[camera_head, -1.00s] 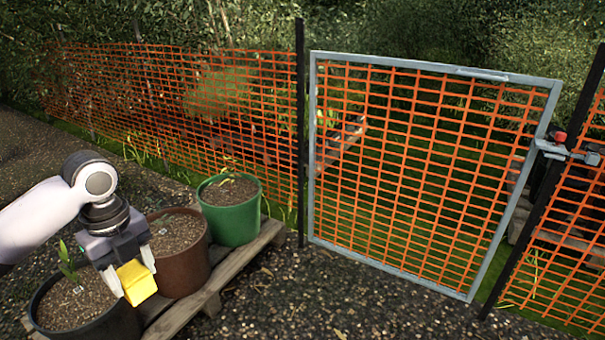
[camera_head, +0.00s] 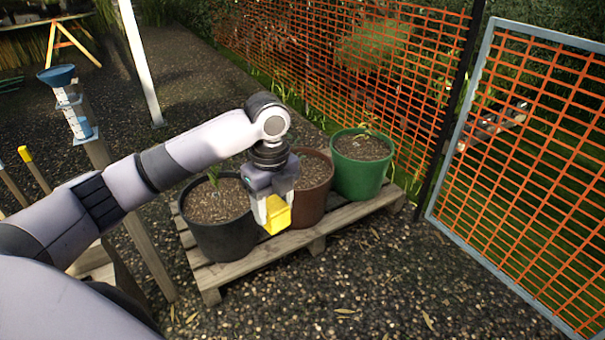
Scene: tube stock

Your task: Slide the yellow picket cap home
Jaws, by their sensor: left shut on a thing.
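My left gripper (camera_head: 274,212) is shut on a yellow cap (camera_head: 278,217), a small block-like piece held between its two pale fingers. It hangs in the air in front of the black and brown pots, apart from the ground. The arm comes in from the left. At the far left a wooden picket (camera_head: 37,172) stands with a yellow top (camera_head: 25,153) on it. Which picket the held cap belongs to I cannot tell. My right gripper is not in view.
A black pot (camera_head: 220,240), a brown pot (camera_head: 312,195) and a green pot (camera_head: 360,178) stand on a wooden pallet (camera_head: 330,228). A post with a blue funnel gauge (camera_head: 72,105) stands at the left. Orange mesh fence (camera_head: 350,60) and a grey-framed gate (camera_head: 455,140) close off the right. The gravel in front is clear.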

